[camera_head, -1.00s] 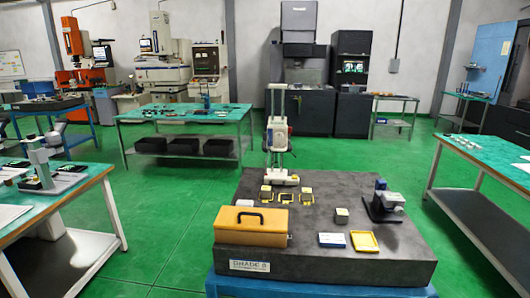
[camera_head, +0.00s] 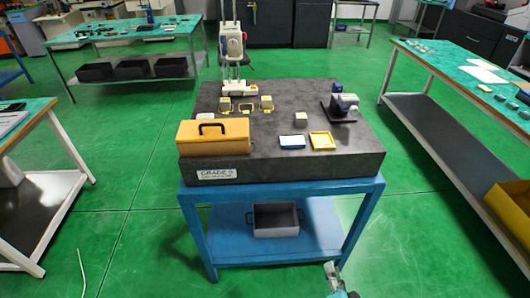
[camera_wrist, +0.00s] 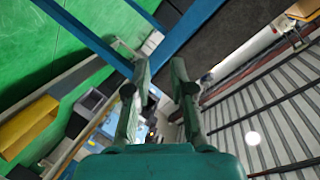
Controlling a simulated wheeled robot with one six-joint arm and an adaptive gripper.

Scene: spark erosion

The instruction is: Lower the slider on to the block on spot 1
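The height gauge (camera_head: 231,45), white with a slider (camera_head: 232,46) on its column, stands at the back left of the dark granite plate. The slider is well above the plate. In front of its base are yellow-marked spots; small pale blocks stand at the left mark (camera_head: 225,103) and the right mark (camera_head: 266,102). I cannot read which is spot 1. My gripper (camera_head: 333,272) shows only partly at the bottom edge of the head view, low and far in front of the plate. In the wrist view its green fingers (camera_wrist: 160,70) are apart with nothing between them.
The granite plate (camera_head: 350,170) rests on a blue stand (camera_head: 190,210) with a grey bin (camera_head: 275,220) below. Green floor is free around.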

